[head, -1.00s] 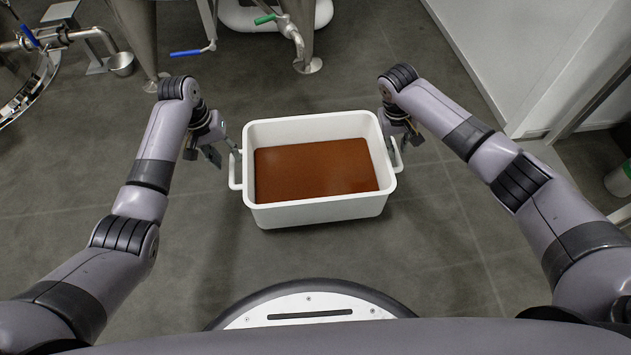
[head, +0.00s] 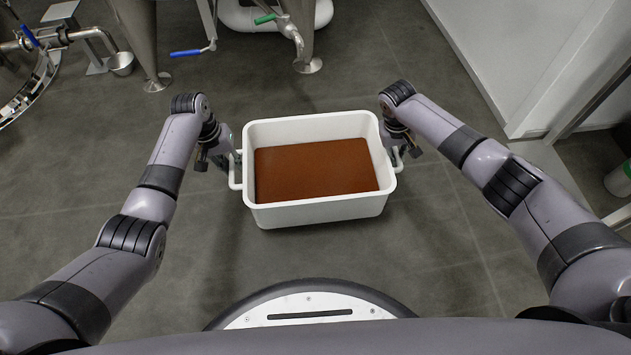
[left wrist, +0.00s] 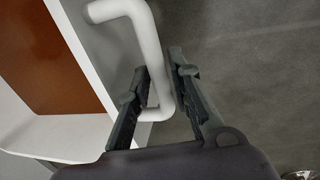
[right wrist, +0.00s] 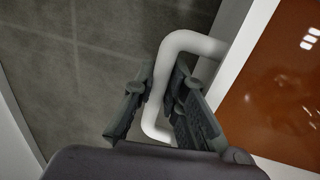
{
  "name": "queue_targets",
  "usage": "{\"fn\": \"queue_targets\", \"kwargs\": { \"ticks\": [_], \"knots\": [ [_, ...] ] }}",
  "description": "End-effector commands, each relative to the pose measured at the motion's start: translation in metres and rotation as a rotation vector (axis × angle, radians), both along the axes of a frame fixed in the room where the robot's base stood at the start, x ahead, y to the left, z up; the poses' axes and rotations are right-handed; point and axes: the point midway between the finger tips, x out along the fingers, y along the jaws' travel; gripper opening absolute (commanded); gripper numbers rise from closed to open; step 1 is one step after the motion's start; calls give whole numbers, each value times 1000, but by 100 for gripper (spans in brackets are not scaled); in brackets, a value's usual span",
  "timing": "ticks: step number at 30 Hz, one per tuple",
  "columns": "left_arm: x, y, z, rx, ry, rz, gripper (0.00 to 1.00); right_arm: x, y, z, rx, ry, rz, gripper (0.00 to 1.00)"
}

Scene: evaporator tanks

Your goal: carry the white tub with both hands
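The white tub (head: 315,215) stands upright on the floor, with a flat reddish-brown fill (head: 315,167). It has a bar handle on each short side. My left gripper (head: 232,163) is at the left handle (head: 235,178). In the left wrist view its fingers (left wrist: 160,68) stand on either side of the white handle bar (left wrist: 148,40), with a narrow gap on the right. My right gripper (head: 400,153) is at the right handle (head: 397,160). In the right wrist view its fingers (right wrist: 166,72) straddle that bar (right wrist: 190,42) closely; firm contact is not clear.
Steel tank legs (head: 140,40) and a valve with a green lever (head: 280,20) stand behind the tub. A white wall (head: 510,60) is at the right. The grey floor around the tub is clear.

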Motion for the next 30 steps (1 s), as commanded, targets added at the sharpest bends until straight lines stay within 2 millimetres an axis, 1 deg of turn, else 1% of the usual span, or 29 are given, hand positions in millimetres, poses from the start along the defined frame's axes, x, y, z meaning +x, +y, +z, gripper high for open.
{"fn": "queue_targets", "kwargs": {
  "ticks": [1, 6, 8, 26, 27, 30],
  "knots": [
    [0, 0, 0, 0, 0, 0, 14, 0, 0, 0, 0, 0, 0, 0],
    [0, 0, 0, 0, 0, 0, 3, 0, 0, 0, 0, 0, 0, 0],
    [0, 0, 0, 0, 0, 0, 0, 0, 0, 0, 0, 0, -1, 0],
    [0, 0, 0, 0, 0, 0, 0, 0, -1, 1, -1, 0, -1, 0],
    [4, -1, 6, -3, -10, 0, 0, 4, 0, 6, 1, -8, 0, 0],
    [4, -1, 6, -3, -10, 0, 0, 3, 0, 6, 1, -8, 0, 0]
  ]
}}
